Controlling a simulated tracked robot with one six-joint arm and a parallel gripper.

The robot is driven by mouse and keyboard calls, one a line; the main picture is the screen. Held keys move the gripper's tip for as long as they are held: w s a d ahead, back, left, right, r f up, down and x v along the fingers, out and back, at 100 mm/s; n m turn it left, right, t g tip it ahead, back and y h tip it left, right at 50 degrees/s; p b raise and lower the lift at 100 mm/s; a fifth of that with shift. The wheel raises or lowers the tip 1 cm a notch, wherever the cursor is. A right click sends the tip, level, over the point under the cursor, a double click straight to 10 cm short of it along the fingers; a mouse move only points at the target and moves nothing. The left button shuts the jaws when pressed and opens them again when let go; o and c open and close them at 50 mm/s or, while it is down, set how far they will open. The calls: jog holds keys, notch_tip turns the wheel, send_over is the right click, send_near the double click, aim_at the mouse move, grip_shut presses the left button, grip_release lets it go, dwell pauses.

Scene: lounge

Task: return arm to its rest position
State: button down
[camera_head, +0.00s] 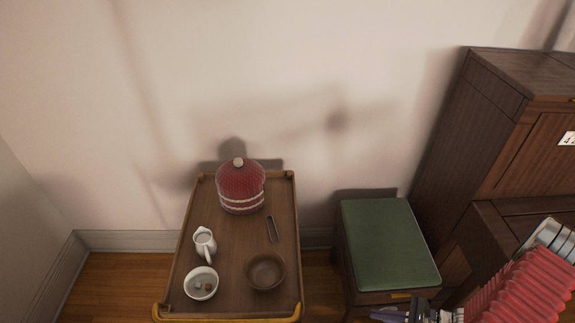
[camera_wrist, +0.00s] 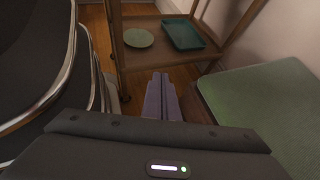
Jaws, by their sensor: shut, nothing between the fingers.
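My gripper (camera_head: 388,315) shows at the bottom edge of the head view, in front of the green-topped stool. My arm, with a red ribbed sleeve, comes in from the lower right corner. In the wrist view my gripper (camera_wrist: 162,84) has its two purple fingers together, pointing forward and empty. The fingertips are over the floor, in front of the trolley and left of the stool, touching nothing that I can see.
The wooden trolley (camera_head: 224,246) carries a red domed pot (camera_head: 241,188), white jug (camera_head: 204,243), white bowl (camera_head: 201,284), brown bowl (camera_head: 265,271) and tongs (camera_head: 272,229). Its lower shelf holds a plate (camera_wrist: 138,38) and teal tray (camera_wrist: 184,35). The stool (camera_head: 388,243) and cabinet (camera_head: 490,130) stand right.

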jog(key=s+a+r+n+g+h, duration=0.1)
jog(key=r+n+g+h, duration=0.3)
jog(key=r, duration=0.6)
jog(key=s+a+r+n+h, duration=0.1)
jog(key=a+r+n, duration=0.1)
jog(key=r+n, duration=0.65)
jog(key=s+a+r+n+g+h, duration=0.1)
jog(key=r+n+g+h, duration=0.15)
jog(key=r, duration=1.05)
jog(key=s+a+r+n+t+h, duration=0.1)
jog(key=a+r+n+t, duration=0.2)
jog(key=r, duration=0.7)
jog(key=s+a+r+n+t+h, duration=0.2)
jog(key=a+r+n+t, duration=0.2)
jog(key=a+r, duration=0.3)
notch_tip(320, 180, up, 3)
jog(key=shift+a+f, duration=0.15)
jog(key=shift+a, duration=0.1)
dwell(0.5)
